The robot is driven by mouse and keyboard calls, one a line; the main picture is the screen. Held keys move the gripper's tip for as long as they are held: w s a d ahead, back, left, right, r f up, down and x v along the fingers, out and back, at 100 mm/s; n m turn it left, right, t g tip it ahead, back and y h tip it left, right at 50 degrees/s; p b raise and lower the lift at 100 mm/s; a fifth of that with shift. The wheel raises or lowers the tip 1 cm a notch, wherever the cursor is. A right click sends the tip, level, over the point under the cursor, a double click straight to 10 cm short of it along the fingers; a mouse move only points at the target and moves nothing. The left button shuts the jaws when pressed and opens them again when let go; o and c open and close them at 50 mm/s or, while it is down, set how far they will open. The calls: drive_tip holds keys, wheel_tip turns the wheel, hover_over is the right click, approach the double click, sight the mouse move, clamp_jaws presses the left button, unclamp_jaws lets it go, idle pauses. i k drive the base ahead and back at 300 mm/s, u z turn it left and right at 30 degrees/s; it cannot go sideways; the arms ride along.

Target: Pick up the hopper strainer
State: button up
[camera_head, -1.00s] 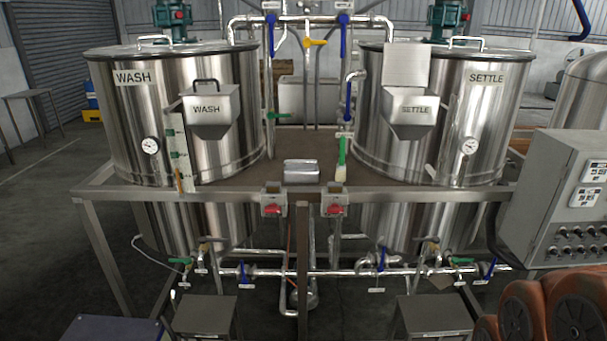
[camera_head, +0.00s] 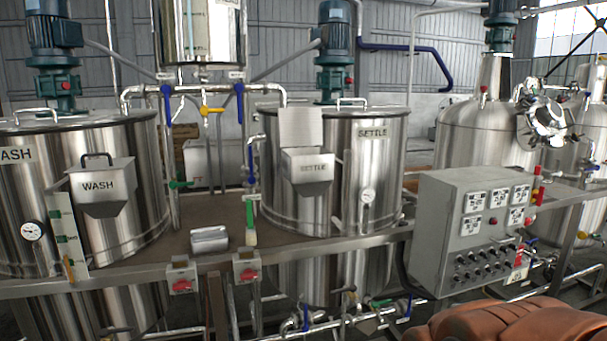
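I cannot make out a strainer for certain. The SETTLE hopper (camera_head: 308,170) is on the front of the SETTLE tank (camera_head: 381,165), with its lid (camera_head: 300,127) raised. The inside of this hopper is hidden. The WASH hopper (camera_head: 103,188) is on the front of the WASH tank (camera_head: 143,175), with a dark handle on top. A small shiny metal box (camera_head: 209,239) sits on the platform between the tanks; I cannot tell whether it is the strainer. My gripper is not in view.
A grey control box (camera_head: 470,225) stands at the right, in front of the SETTLE tank. Orange-brown containers (camera_head: 500,325) fill the lower right corner. Pipes and valves run below.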

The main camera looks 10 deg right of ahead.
sight(209, 238)
drive_tip(key=u, duration=1.2)
drive_tip(key=i, duration=1.4)
drive_tip(key=u, duration=0.3)
